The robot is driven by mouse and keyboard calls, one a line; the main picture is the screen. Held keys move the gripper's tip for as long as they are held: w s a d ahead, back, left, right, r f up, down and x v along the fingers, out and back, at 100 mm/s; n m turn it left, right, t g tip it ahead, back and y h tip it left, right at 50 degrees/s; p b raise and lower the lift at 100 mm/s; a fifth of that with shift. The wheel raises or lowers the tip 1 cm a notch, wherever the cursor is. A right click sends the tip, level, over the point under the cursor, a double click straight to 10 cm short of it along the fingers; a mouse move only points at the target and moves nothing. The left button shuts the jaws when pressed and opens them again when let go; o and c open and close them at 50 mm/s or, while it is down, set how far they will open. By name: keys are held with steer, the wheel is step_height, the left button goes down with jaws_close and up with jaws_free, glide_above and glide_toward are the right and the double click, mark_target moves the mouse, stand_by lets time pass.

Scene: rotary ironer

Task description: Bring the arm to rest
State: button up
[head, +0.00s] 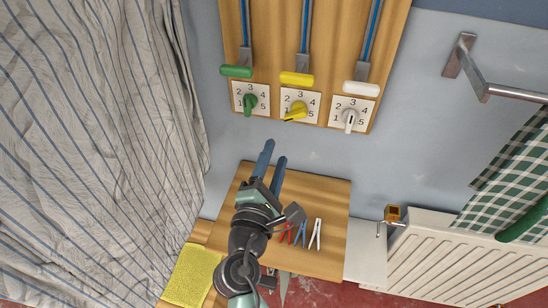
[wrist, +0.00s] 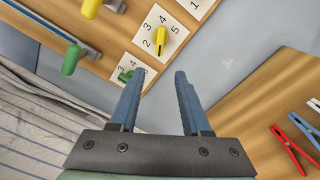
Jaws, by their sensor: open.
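My gripper (head: 272,165) is open and empty, with its two blue fingers apart. In the head view it is above the far left part of a small wooden table (head: 325,195), pointing toward the wall. In the wrist view the fingers (wrist: 158,95) point toward a wooden board (wrist: 120,45) with dials. My arm comes up from the bottom of the head view. The fingers touch nothing that I can see.
The board carries a green dial (head: 250,103), a yellow dial (head: 296,112) and a white dial (head: 349,120), with levers above. Red, blue and white clothespins (head: 315,234) lie on the table. A striped curtain (head: 90,140) hangs left; a radiator (head: 450,265) stands right. A yellow cloth (head: 192,275) lies lower left.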

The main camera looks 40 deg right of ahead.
steer(key=w+a+r+m+t+y, duration=0.1)
steer(key=w+a+r+m+t, duration=0.15)
steer(key=r, duration=0.55)
steer(key=w+a+r+m+t+y+p, duration=0.15)
steer(key=a+r+m, duration=0.25)
steer(key=r, duration=0.5)
steer(key=w+a+r+m+t+y, duration=0.1)
steer(key=a+r+m+t, duration=0.25)
steer(key=r, duration=0.45)
steer(key=s+a+r+m+t+y, duration=0.2)
steer(key=s+a+r+t+y, duration=0.2)
steer(key=r, duration=0.8)
steer(key=s+a+r+m+t+y, duration=0.2)
steer(key=s+a+r+t+y, duration=0.2)
steer(key=s+a+r+y, duration=0.2)
steer(key=s+a+r+p, duration=0.1)
steer(key=s+a+r, duration=0.1)
steer(key=a+r, duration=0.2)
steer(key=shift+s+a+r, duration=0.15)
steer(key=shift+a+r, duration=0.15)
steer(key=shift+r, duration=0.6)
